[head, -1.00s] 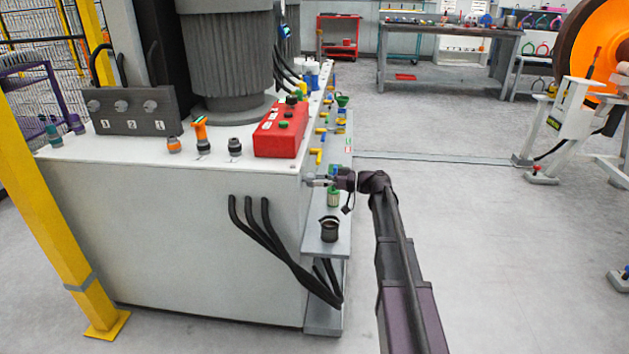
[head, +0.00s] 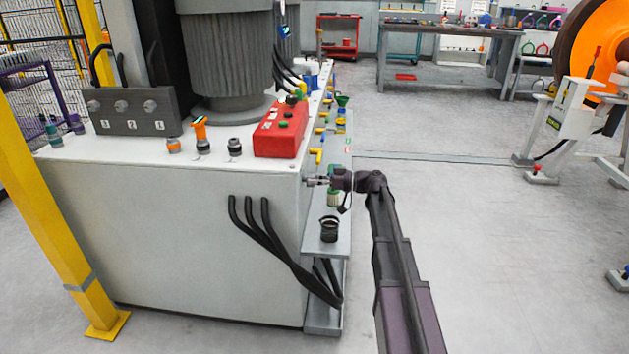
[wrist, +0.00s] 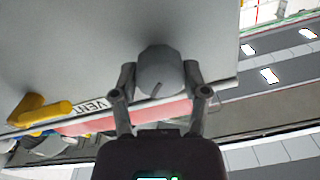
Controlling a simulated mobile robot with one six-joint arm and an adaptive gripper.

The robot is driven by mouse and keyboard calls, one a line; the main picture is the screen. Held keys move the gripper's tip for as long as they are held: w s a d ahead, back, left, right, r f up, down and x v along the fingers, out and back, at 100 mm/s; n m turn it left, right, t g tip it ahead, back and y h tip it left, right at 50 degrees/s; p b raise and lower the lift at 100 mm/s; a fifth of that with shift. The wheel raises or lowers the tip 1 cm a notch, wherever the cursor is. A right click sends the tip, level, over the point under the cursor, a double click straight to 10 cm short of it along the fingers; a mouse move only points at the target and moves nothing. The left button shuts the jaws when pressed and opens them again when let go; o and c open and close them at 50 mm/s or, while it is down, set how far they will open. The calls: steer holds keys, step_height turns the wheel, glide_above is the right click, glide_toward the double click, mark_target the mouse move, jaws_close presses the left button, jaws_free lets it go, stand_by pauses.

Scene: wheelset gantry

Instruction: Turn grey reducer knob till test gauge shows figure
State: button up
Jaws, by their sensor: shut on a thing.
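The grey knob (wrist: 160,72) sits on the side face of the white cabinet in the wrist view, with a dark pointer line on its front. My gripper (wrist: 160,84) has a finger on each side of it and is shut on it. In the head view my gripper (head: 318,181) reaches the cabinet's right side near its front corner, and the knob is too small to make out there. A small dark gauge with a lit display (head: 284,30) stands beside the grey motor; its figure is too small to read.
The white cabinet (head: 190,240) carries a red box (head: 280,130) with buttons. Yellow handles (head: 316,155) line its right edge. A shelf (head: 335,240) below my gripper holds a black cup (head: 329,229). Black hoses (head: 270,240) hang at the corner.

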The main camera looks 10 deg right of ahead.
steer(key=shift+a+m, duration=0.1)
steer(key=shift+m, duration=0.3)
steer(key=o, duration=1.1)
steer(key=shift+o, duration=0.2)
steer(key=v, duration=1.2)
